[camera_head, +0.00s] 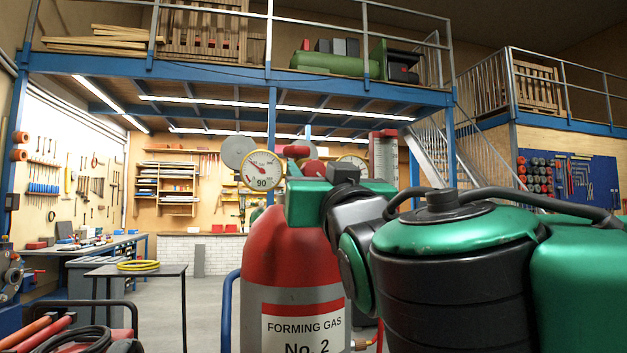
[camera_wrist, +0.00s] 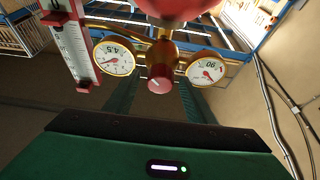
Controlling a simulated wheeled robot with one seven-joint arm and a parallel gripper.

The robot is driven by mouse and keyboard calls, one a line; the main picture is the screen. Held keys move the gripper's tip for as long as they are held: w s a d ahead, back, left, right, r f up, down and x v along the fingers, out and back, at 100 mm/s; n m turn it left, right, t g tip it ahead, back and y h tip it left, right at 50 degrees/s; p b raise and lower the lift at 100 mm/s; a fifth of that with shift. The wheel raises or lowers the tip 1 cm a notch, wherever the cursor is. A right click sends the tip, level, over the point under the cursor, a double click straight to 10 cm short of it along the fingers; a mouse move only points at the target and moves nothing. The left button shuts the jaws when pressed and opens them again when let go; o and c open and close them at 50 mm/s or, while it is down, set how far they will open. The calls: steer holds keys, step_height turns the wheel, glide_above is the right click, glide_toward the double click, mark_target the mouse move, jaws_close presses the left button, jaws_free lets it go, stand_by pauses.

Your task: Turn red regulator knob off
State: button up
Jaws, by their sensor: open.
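A red knob (camera_wrist: 159,80) with a pale mark on its face sits on a brass regulator (camera_wrist: 162,54), between two round gauges, in the wrist view. My gripper (camera_wrist: 160,90) is open and empty; its dark green fingers lie to the left and right below the knob, and the knob appears between their tips. I cannot tell how far the tips are from it. In the head view my green gripper body (camera_head: 303,205) is in front of the red cylinder (camera_head: 285,245) labelled FORMING GAS No. 2. It hides much of the regulator, and the fingertips are not clear there.
The left gauge (camera_wrist: 114,56) and right gauge (camera_wrist: 207,68) flank the knob closely. A flowmeter tube (camera_wrist: 75,48) hangs at left, and a larger red rounded part (camera_wrist: 175,6) is at the top edge. A small table (camera_head: 135,270) with a yellow coil stands at left.

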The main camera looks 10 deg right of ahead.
steer(key=c, duration=1)
steer(key=shift+c, duration=0.2)
